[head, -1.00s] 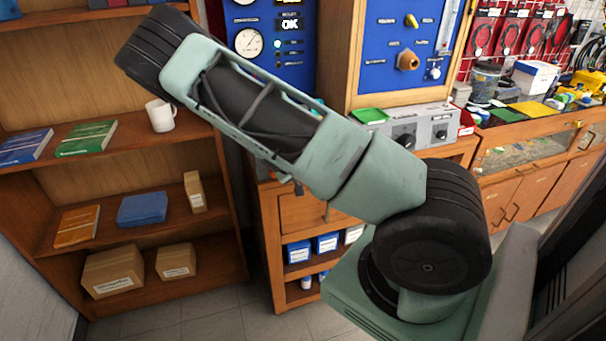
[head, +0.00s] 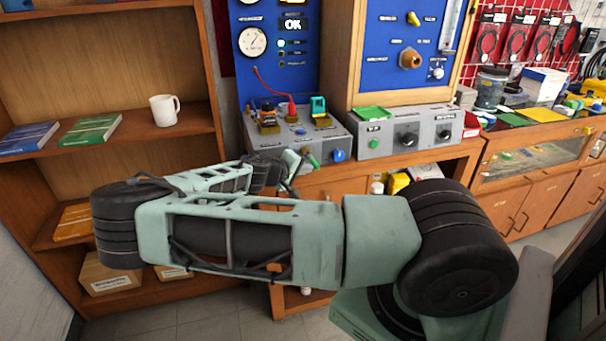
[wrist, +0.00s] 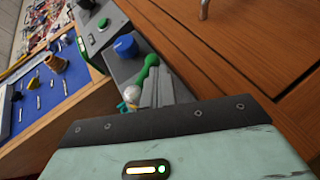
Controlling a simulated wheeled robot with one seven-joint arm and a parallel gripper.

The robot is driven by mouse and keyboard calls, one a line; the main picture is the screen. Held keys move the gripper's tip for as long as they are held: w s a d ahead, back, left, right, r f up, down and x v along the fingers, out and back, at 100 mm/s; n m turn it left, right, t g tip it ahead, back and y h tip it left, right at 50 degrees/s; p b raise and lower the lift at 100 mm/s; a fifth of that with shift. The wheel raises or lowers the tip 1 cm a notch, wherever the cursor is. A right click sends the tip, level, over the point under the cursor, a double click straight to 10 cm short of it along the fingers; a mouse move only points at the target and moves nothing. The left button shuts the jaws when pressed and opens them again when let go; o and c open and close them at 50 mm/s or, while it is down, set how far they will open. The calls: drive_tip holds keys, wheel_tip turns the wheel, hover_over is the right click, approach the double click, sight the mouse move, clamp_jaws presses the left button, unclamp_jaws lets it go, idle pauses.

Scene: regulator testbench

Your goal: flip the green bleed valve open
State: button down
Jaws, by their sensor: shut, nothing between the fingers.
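The green bleed valve lever (head: 312,159) is on the front of the grey test box (head: 335,143), left of a blue knob (head: 338,155). In the wrist view the green lever (wrist: 147,72) runs up beside my gripper (wrist: 155,78), with the blue knob (wrist: 125,46) just beyond it. My gripper is shut and empty. Its fingertips (head: 296,160) are close to the lever's left side in the head view; I cannot tell whether they touch. Part of the valve's base is hidden behind the fingers.
Another grey box (head: 425,133) with black knobs and a green button stands to the right. A wooden drawer front (wrist: 240,50) lies below the box. A shelf with a white mug (head: 164,110) is at left. Blue gauge panels stand behind.

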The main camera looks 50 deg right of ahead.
drive_tip(key=shift+s+d+f+n+g+h+b, duration=0.1)
drive_tip(key=shift+s+d+n+g+h+b, duration=0.15)
drive_tip(key=shift+h+b, duration=0.8)
drive_tip(key=shift+s+d+f+n+g+h+b, duration=0.15)
drive_tip(key=shift+d+n+h+b, duration=0.3)
drive_tip(key=shift+b, duration=1.1)
drive_tip(key=shift+w+a+r, duration=0.1)
drive_tip(key=shift+a+r, duration=0.05)
